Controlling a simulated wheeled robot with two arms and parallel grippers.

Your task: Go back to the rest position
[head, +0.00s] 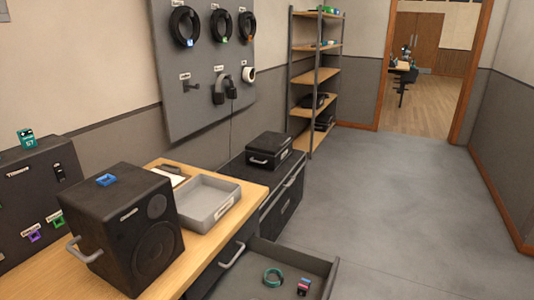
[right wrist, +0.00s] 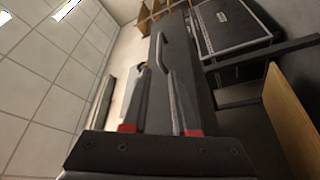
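Neither of my grippers shows in the head view. In the right wrist view my right gripper (right wrist: 156,85) shows its two dark fingers with red parts at their bases. The fingers stand apart with a gap between them, and I see nothing held in the gap. A dark panel with a handle (right wrist: 163,52) lies beyond the fingertips; I cannot tell how far. My left gripper is in neither view.
A black speaker (head: 122,228) and a grey tray (head: 208,203) stand on the wooden bench. The grey floor (head: 400,210) at right is clear.

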